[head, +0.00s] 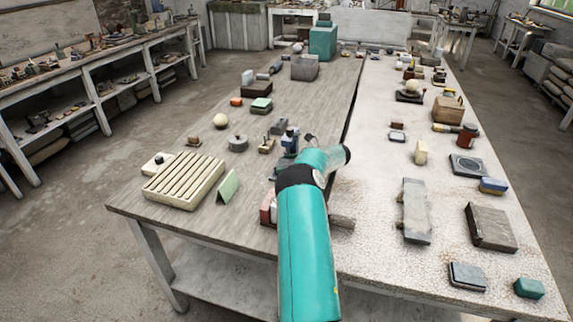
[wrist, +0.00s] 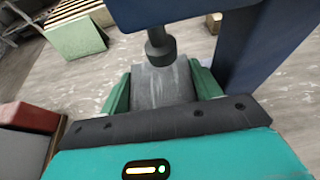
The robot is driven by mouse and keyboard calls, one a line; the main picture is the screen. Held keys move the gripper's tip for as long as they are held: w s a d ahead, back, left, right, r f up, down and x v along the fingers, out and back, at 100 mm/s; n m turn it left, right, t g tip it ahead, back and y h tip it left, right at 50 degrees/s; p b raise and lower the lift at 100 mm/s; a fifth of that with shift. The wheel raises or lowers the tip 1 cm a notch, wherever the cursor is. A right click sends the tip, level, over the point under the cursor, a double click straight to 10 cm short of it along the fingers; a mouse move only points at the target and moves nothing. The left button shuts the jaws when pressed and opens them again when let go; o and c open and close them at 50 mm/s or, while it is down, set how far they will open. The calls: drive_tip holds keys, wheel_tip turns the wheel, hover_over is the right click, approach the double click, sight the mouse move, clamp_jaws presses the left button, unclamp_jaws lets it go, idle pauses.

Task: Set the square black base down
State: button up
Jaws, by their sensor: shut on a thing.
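My gripper (wrist: 160,74) shows in the wrist view, with a green finger on each side of a scuffed grey block (wrist: 160,90). The fingers are shut on this block, which I take to be the square base, though it looks grey rather than black here. A short dark post or knob (wrist: 160,47) stands at its far edge, and I cannot tell if it is part of it. Whether the block touches the tabletop is hidden. In the head view my teal arm reaches over the front of the table and hides the gripper and the block.
A dark blue thing (wrist: 246,60) is close on the right in the wrist view. A red block (wrist: 28,117) lies left. A green tile (head: 228,187) leans near a slatted rack (head: 185,181). Several small objects crowd the grey table (head: 150,208); bare wood shows between them.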

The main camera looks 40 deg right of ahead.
drive_tip(key=shift+w+a+r, duration=0.1)
drive_tip(key=shift+r, duration=0.1)
drive_tip(key=shift+f, duration=0.1)
drive_tip(key=o, duration=1.2)
drive_tip(key=shift+f, duration=0.1)
drive_tip(key=shift+s+d+r, duration=0.2)
drive_tip(key=v, duration=1.1)
drive_tip(key=shift+s+d+r, duration=0.1)
drive_tip(key=shift+s+r, duration=0.1)
